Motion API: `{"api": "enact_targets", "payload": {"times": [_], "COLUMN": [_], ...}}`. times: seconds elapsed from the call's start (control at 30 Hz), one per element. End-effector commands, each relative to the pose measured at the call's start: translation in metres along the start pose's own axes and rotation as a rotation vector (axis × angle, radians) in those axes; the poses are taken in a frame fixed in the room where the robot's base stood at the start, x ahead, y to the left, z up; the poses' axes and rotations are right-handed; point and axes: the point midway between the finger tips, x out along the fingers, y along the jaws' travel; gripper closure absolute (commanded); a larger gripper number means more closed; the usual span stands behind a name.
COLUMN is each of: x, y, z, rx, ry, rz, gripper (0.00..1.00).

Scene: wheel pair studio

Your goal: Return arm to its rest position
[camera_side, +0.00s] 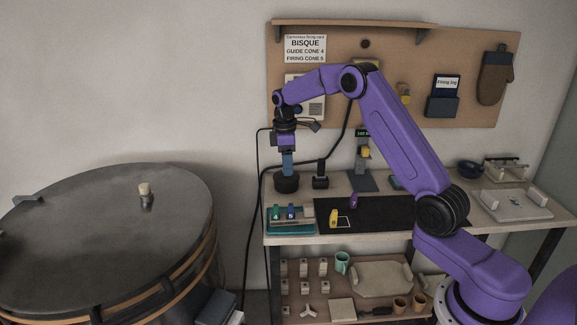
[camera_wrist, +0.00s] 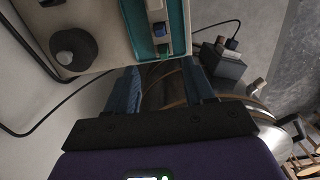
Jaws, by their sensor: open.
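My gripper (camera_side: 287,164) hangs from my purple arm, pointing down at the left end of the workbench. In the wrist view its two blue fingers (camera_wrist: 162,88) stand apart with nothing between them. The fingers point past the bench edge toward the floor and the banded side of a round drum. In the side view the fingertips overlap a dark round block (camera_side: 287,184); in the wrist view this block (camera_wrist: 74,49) lies off to the left, apart from the fingers.
The teal tray (camera_side: 291,226) holds small blue and green pieces. A black mat (camera_side: 385,213) bears a yellow piece (camera_side: 333,217) and a purple piece (camera_side: 353,201). A large lidded drum (camera_side: 95,205) stands left. A shelf below holds several blocks and cups. A pegboard (camera_side: 385,110) backs the bench.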

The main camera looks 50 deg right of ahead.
Motion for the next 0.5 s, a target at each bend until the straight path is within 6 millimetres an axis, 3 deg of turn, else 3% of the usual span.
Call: {"api": "enact_targets", "payload": {"times": [0.13,0.23,0.5], "x": [-0.006,-0.016,-0.047], "y": [-0.013,-0.037,-0.139], "z": [-0.008,-0.019,-0.038], "rx": [-0.011,-0.029,-0.089], "ry": [0.003,0.008,0.025], "rz": [0.004,0.008,0.020], "gripper": [0.47,0.47,0.47]}}
